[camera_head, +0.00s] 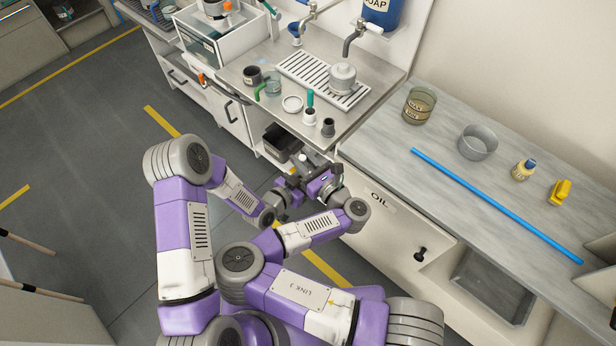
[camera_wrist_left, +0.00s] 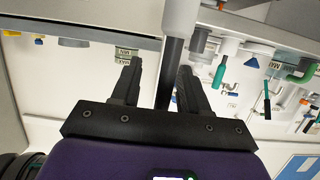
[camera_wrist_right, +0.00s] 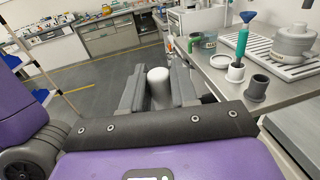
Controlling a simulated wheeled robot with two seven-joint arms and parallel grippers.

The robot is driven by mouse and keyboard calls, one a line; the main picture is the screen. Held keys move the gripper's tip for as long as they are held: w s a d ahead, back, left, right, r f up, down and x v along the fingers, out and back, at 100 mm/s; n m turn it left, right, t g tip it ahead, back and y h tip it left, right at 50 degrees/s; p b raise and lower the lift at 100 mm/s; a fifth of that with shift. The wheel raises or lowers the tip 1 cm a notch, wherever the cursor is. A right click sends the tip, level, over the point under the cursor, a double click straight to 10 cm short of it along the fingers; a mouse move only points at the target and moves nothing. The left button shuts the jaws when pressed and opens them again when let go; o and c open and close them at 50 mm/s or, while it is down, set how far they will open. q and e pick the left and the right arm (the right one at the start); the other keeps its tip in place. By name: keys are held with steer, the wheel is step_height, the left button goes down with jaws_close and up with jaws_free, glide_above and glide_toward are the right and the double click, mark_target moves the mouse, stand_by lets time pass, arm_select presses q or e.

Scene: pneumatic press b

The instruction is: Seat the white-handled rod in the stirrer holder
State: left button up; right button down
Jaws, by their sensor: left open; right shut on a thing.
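The white-handled rod is between the fingers of my right gripper (camera_head: 312,172), which is shut on it. Its white handle (camera_wrist_right: 158,84) stands up between the fingers in the right wrist view. In the left wrist view the white handle (camera_wrist_left: 181,18) and dark shaft (camera_wrist_left: 170,70) show. My left gripper (camera_wrist_left: 157,78) is open, with the shaft between or just beyond its fingers; contact cannot be told. On the counter, a dark grey cup-like holder (camera_head: 328,127) appears empty. Beside it a white holder (camera_head: 309,118) has a green-handled rod (camera_head: 310,98) in it. Which is the stirrer holder is unclear.
Both grippers are in front of the counter edge, below the holders. A drain rack (camera_head: 300,70) with a grey lidded pot (camera_head: 342,78) lies behind. A white dish (camera_head: 292,104) and glass beaker (camera_head: 272,82) stand left. A blue rod (camera_head: 490,202) lies on the right counter.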

arm_select(q)
steer(key=shift+c, duration=0.2)
jaws_close()
arm_select(e)
steer(key=c, duration=0.8)
jaws_free()
